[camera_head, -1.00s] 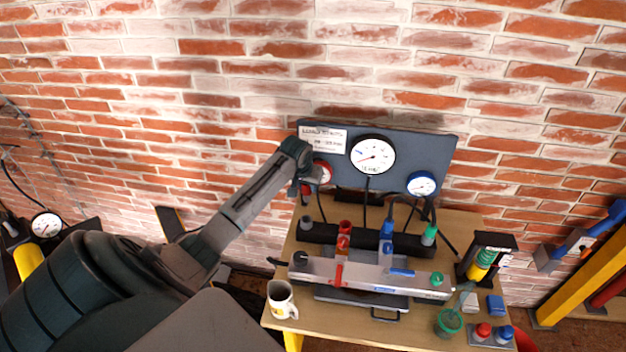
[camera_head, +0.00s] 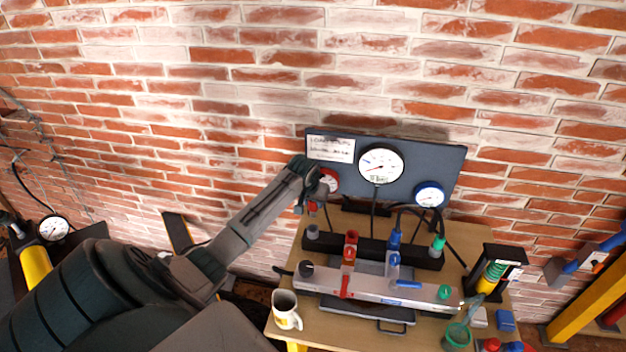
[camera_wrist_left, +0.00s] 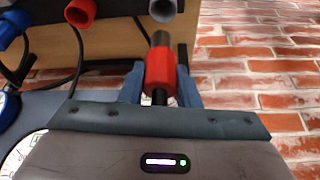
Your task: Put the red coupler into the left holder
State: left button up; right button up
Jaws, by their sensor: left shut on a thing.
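My left gripper (camera_head: 311,196) is shut on the red coupler (camera_wrist_left: 160,72), which hangs between its fingers in the left wrist view. In the head view the coupler (camera_head: 312,208) shows as a small red piece below the gripper, in front of the panel's left side. A grey open-topped socket (camera_head: 313,232) at the left end of the black bar, seemingly the left holder, is just below it. It also shows in the left wrist view (camera_wrist_left: 163,9), beyond the coupler and apart from it. My right gripper is not in view.
The gauge panel (camera_head: 440,165) stands close behind the gripper, with hoses hanging down. A red socket (camera_head: 351,240) and a blue fitting (camera_head: 394,238) are to the right. A mug (camera_head: 285,309) stands on the wooden table (camera_head: 345,334) at front left. Brick wall is behind.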

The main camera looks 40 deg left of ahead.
aim_at(312, 214)
pick_arm(q)
jog(key=shift+f+b, duration=0.4)
jog(key=shift+f, duration=1.15)
jog(key=shift+f, duration=0.1)
jog(key=shift+f, duration=0.75)
jog(key=shift+b, duration=0.3)
jog(key=shift+p, duration=0.45)
jog(key=shift+f, duration=0.25)
jog(key=shift+f, duration=0.4)
jog(key=shift+f, duration=0.35)
jog(key=shift+f+b, duration=0.3)
jog(key=shift+f, duration=0.05)
